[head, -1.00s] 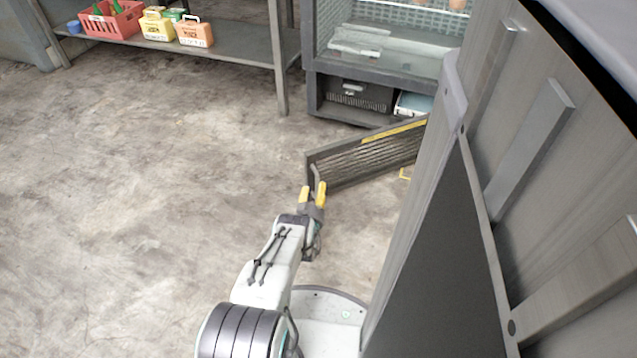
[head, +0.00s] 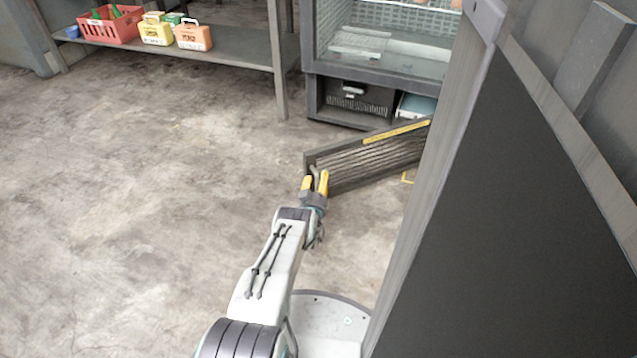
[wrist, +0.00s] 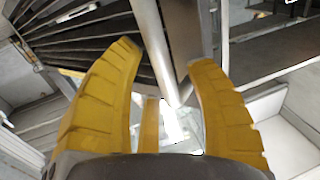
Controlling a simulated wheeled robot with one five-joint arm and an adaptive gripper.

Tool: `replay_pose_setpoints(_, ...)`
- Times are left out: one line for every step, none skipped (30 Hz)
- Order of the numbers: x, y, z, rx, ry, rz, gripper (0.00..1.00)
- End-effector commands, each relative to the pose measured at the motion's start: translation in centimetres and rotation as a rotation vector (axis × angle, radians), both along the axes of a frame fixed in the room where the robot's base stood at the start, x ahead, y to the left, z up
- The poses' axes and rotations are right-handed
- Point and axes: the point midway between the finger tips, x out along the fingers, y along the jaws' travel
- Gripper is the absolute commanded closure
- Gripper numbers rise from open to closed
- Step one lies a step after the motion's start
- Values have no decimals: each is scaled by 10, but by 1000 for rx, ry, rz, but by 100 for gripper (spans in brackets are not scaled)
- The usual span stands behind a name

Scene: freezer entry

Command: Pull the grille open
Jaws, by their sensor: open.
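The grille (head: 372,160) is a dark slatted panel with a yellow strip along its top edge. It stands swung out at an angle from the base of the grey cabinet. Its slats also show at the upper left of the wrist view (wrist: 88,38). My gripper (head: 316,183) is at the grille's free left end, with its yellow fingers apart. In the wrist view a pale metal bar, the grille's handle (wrist: 155,45), runs down between the open fingers (wrist: 165,85). I cannot tell whether either finger touches it.
The grey cabinet (head: 313,95) stands behind, with a dark vented unit (head: 358,97) in its low bay. A large dark panel (head: 500,200) fills the right side, close to my base. A shelf (head: 235,47) holds a red crate (head: 108,27) and boxes. The concrete floor at left is clear.

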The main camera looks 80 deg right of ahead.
Motion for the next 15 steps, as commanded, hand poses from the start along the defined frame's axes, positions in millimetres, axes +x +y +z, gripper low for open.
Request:
replay_pose_setpoints(0,0,0,0,0,0,50)
replay_pose_setpoints(0,0,0,0,0,0,50)
replay_pose_setpoints(0,0,0,0,0,0,50)
replay_pose_setpoints(0,0,0,0,0,0,50)
replay_pose_setpoints(0,0,0,0,0,0,50)
replay_pose_setpoints(0,0,0,0,0,0,50)
replay_pose_setpoints(0,0,0,0,0,0,53)
replay_pose_setpoints(0,0,0,0,0,0,55)
replay_pose_setpoints(0,0,0,0,0,0,59)
replay_pose_setpoints(0,0,0,-1,0,0,62)
replay_pose_setpoints(0,0,0,-1,0,0,64)
replay_pose_setpoints(0,0,0,-1,0,0,68)
replay_pose_setpoints(0,0,0,-1,0,0,70)
replay_pose_setpoints(0,0,0,-1,0,0,73)
replay_pose_setpoints(0,0,0,-1,0,0,77)
